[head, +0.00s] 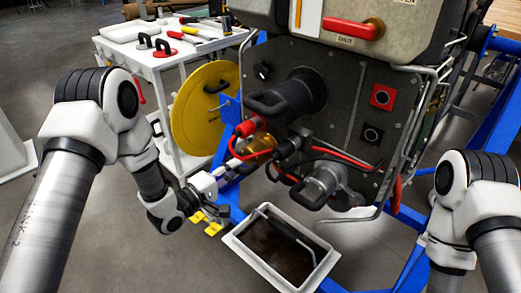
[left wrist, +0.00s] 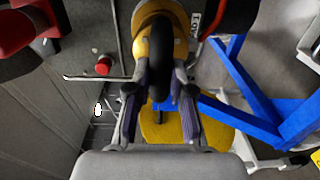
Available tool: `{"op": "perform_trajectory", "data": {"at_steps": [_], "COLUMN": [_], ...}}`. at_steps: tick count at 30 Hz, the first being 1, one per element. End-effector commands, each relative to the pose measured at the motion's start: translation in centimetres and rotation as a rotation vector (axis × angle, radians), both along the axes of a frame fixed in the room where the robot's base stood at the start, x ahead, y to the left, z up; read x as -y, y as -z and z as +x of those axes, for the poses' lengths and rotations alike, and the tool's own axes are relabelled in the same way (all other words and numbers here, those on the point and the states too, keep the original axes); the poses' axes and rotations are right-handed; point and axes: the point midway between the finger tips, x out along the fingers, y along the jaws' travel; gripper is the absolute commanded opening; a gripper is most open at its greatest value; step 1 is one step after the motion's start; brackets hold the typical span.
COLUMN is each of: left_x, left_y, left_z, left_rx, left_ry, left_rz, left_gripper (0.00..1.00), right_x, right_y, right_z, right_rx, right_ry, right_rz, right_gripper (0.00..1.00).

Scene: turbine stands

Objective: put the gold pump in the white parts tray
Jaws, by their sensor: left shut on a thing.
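The gold pump (head: 259,146) sits at the front of the dark turbine panel, among red and black hoses. In the left wrist view its gold body (left wrist: 146,18) and dark curved handle (left wrist: 160,62) show between the fingers. My left gripper (head: 234,164) reaches it from the left; in the left wrist view the gripper (left wrist: 159,88) is shut on the pump's handle. I cannot tell whether the pump is still attached to the panel. The white parts tray (head: 238,251) is below, with a dark inside and a grey bent rod across it. My right gripper is not in view.
A silver pump (head: 321,185) hangs at the panel's lower right. A yellow disc (head: 196,110) leans by the white tool cart (head: 163,59) at left. The blue stand (head: 405,262) frames the area. A metal guard rail (head: 362,120) runs beside the panel.

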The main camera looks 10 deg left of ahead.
Motion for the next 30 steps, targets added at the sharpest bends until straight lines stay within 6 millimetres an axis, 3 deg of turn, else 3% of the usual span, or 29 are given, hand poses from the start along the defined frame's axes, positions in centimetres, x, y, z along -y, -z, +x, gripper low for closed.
{"op": "perform_trajectory", "data": {"at_steps": [13,30], "left_x": [-0.5,-3.1], "left_y": [-0.2,-0.4], "left_z": [-0.6,-4.7], "left_rx": [0.003,0.002], "left_ry": [0.0,-0.003], "left_rz": [-0.002,-0.004], "left_gripper": [0.0,0.0], "right_x": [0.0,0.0], "right_y": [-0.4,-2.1], "right_z": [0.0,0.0], "right_rx": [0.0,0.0], "right_ry": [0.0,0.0], "right_rz": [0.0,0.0], "right_gripper": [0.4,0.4]}}
